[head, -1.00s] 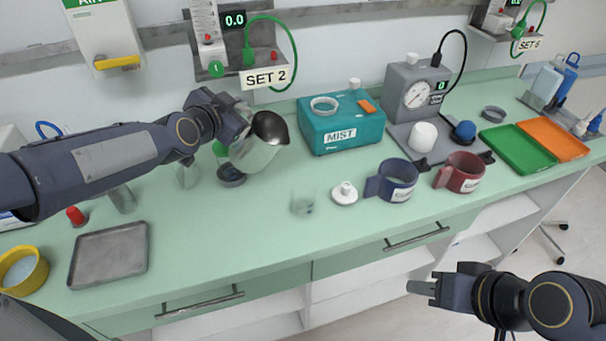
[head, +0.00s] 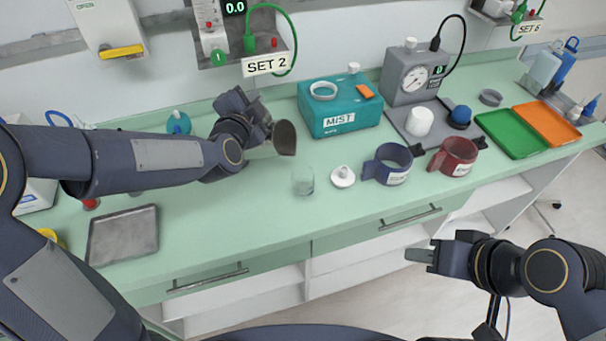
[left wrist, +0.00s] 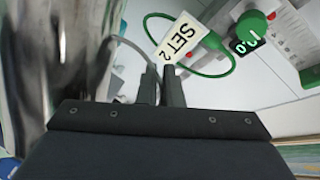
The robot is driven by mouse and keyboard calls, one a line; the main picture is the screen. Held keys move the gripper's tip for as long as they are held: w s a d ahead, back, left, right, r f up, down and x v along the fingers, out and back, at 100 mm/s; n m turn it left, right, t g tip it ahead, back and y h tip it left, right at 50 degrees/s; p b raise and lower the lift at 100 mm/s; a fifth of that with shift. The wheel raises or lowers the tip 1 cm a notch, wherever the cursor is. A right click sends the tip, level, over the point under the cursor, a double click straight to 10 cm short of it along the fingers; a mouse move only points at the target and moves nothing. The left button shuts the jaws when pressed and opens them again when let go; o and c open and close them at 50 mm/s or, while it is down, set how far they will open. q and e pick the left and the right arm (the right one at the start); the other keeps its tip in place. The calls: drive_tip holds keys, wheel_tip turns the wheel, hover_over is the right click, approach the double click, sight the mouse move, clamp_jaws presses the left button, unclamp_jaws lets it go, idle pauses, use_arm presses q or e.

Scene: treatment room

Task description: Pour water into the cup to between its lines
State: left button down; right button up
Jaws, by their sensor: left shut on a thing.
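My left gripper (head: 262,122) is shut on a shiny jug (head: 284,138). The jug is tilted, its dark mouth facing right, held above the counter up and to the left of a small clear cup (head: 303,182). The jug's shiny side fills the left of the left wrist view (left wrist: 50,70); most of its body is hidden by my gripper in the head view. The clear cup stands upright on the counter; I cannot make out its lines or a water level. No stream of water shows. My right gripper (head: 420,255) is off the counter's front edge, away from the cup.
A white lidded piece (head: 343,178), a blue mug (head: 388,165) and a red mug (head: 453,157) stand right of the cup. The teal MIST box (head: 340,110) is behind it. A grey tray (head: 123,236) lies at left. The counter in front of the cup is clear.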

use_arm(q)
drive_tip(key=shift+s+d+f+m, duration=0.15)
drive_tip(key=shift+d+f+m, duration=0.1)
drive_tip(key=shift+m, duration=0.05)
drive_tip(key=shift+s+d+f+m+t+b, duration=0.25)
drive_tip(key=shift+d+f+m+t+b, duration=0.15)
drive_tip(key=shift+d+f+m+b, duration=0.25)
idle(0.5)
drive_tip(key=shift+s+r, duration=0.1)
drive_tip(key=shift+r, duration=0.15)
drive_tip(key=shift+s+d+r+m+t+p, duration=0.2)
drive_tip(key=shift+s+d+m+p, duration=0.1)
drive_tip(key=shift+d, duration=0.15)
drive_tip(key=shift+s+d+r+m+t+p, duration=0.1)
drive_tip(key=shift+s+d+r+m+p, duration=0.15)
drive_tip(key=shift+d, duration=0.2)
idle(2.0)
